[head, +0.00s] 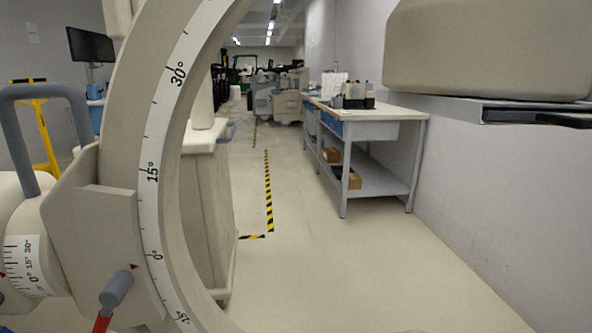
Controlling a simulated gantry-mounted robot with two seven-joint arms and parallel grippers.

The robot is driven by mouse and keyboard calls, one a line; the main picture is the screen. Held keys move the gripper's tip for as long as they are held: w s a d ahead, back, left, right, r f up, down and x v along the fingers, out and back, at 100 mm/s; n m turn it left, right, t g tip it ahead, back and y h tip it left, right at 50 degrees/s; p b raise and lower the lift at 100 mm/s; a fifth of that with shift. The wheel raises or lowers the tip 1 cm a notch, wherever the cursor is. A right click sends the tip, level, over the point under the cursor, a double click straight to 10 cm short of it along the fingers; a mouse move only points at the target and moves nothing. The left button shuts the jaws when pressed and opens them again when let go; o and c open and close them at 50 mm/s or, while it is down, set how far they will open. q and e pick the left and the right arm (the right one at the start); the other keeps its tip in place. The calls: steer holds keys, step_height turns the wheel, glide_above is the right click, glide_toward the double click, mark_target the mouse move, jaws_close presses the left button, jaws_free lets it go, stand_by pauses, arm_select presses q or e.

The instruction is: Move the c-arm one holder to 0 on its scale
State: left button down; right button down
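The large beige C-arm arc (122,100) curves down the left side, with a white degree scale (152,178) along its inner side. The beige c-arm holder (95,235) grips around the arc at lower left. A small red triangle on the holder points at the arc scale close to the 0° mark, slightly below it. A grey knob (117,288) with a red-ended lever (103,322) sits below. A second, round scale (28,262) shows 0, 15 and 30 on the cylinder at far left, with a red mark at its left. Neither gripper is in view.
A grey handle loop (45,92) rises behind the holder. A beige housing (485,50) overhangs at upper right. A workbench (412,116) stands along the right wall. A beige cabinet (205,200) is behind the arc. The middle floor is clear.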

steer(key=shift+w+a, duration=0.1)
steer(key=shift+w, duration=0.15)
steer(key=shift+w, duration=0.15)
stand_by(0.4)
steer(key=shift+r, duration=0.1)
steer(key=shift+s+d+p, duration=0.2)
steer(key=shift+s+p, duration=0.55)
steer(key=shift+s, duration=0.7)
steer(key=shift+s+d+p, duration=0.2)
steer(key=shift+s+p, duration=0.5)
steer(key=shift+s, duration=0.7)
